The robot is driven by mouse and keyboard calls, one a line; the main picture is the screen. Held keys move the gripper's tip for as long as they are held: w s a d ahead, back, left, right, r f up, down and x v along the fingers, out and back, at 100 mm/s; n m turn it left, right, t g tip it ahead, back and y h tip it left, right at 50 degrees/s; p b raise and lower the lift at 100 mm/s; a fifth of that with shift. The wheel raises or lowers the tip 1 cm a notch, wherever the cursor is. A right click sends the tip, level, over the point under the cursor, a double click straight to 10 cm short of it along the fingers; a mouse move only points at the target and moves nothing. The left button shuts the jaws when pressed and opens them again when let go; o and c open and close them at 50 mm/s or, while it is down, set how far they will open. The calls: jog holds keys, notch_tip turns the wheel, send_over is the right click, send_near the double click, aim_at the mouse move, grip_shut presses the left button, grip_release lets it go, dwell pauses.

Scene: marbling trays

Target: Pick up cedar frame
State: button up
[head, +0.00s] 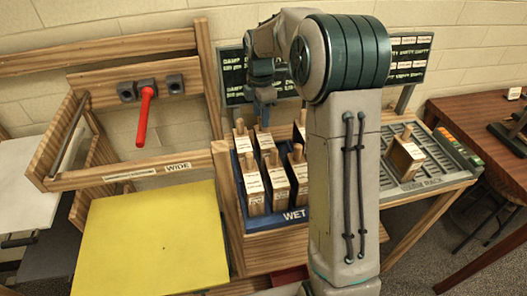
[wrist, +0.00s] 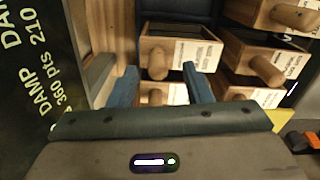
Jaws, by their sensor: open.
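Several wooden block-like frames with peg handles and white labels stand in a blue tray marked WET (head: 296,216); the labels are too small to read, so I cannot tell which is the cedar frame. One frame (head: 242,138) stands at the back left and another (head: 253,184) at the front left. My gripper (head: 264,95) is above the back of the tray. In the wrist view my gripper (wrist: 161,88) is open, its two blue fingers either side of a partly hidden frame (wrist: 178,95). Another frame (wrist: 185,52) lies just beyond the fingertips. I cannot tell whether the fingers touch anything.
A single similar block (head: 404,160) stands on a grey rack (head: 425,181) at right. A dark DAMP board (head: 233,78) rises behind the tray, close to my gripper. A yellow panel (head: 150,240) and a red handle (head: 145,115) are at left. A wooden table (head: 470,120) is far right.

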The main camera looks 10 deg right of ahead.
jog(key=shift+w+f, duration=0.1)
jog(key=shift+f, duration=1.4)
grip_shut()
notch_tip(320, 180, up, 9)
jog(key=shift+r+b, duration=0.15)
jog(key=shift+b, duration=0.3)
notch_tip(320, 180, up, 11)
jog(key=p, duration=0.9)
send_over(261, 130)
jog(key=shift+w+d+r, duration=0.1)
jog(key=shift+w+d, duration=0.05)
jog(key=shift+w, duration=0.3)
